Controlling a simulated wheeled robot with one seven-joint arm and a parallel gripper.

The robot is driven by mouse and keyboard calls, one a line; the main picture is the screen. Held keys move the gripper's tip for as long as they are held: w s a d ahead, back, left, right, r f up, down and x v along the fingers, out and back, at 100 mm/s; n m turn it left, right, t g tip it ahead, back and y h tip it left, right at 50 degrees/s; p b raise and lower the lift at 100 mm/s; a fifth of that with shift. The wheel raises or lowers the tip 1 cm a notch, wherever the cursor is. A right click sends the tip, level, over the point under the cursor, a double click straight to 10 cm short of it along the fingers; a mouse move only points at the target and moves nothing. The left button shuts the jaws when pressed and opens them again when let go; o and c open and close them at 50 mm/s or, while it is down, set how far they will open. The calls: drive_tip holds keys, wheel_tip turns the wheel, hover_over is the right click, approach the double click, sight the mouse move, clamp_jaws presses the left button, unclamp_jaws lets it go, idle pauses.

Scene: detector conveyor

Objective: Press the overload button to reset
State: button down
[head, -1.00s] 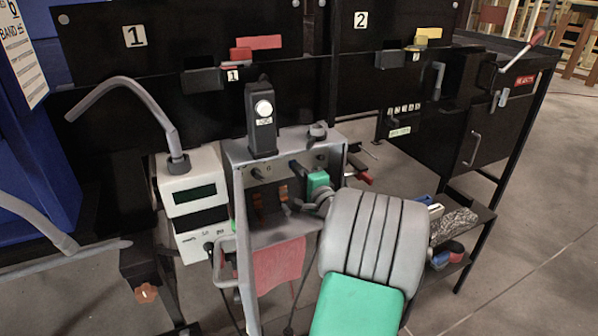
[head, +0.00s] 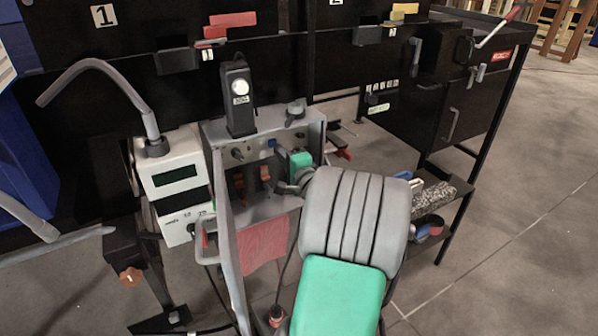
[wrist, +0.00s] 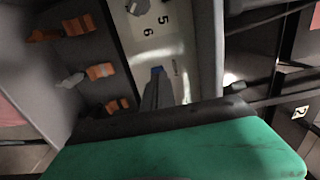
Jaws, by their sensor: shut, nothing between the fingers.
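The grey open-fronted box (head: 312,125) has a control panel with knobs along its upper inside. A small blue button-like spot (head: 271,143) shows on this panel in the head view. A blue spot (wrist: 157,71) also shows in the wrist view, at the tip of my slim grey fingers, beside the printed digits. I cannot read any overload label. My gripper (wrist: 154,82) is shut and empty, pointing at the panel. In the head view its green body (head: 300,161) is at the right side of the panel. I cannot tell whether the fingertips touch the blue spot.
A black device with a white round button (head: 240,92) stands on top of the box. A white meter (head: 172,172) stands to its left. Orange parts (wrist: 100,71) are inside the box. A red cloth (head: 265,243) hangs at its front. A black bench is behind.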

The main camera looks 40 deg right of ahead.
drive_tip(key=v, duration=1)
drive_tip(key=shift+s+f, duration=0.15)
drive_tip(key=shift+s, duration=0.25)
drive_tip(key=shift+d, duration=0.15)
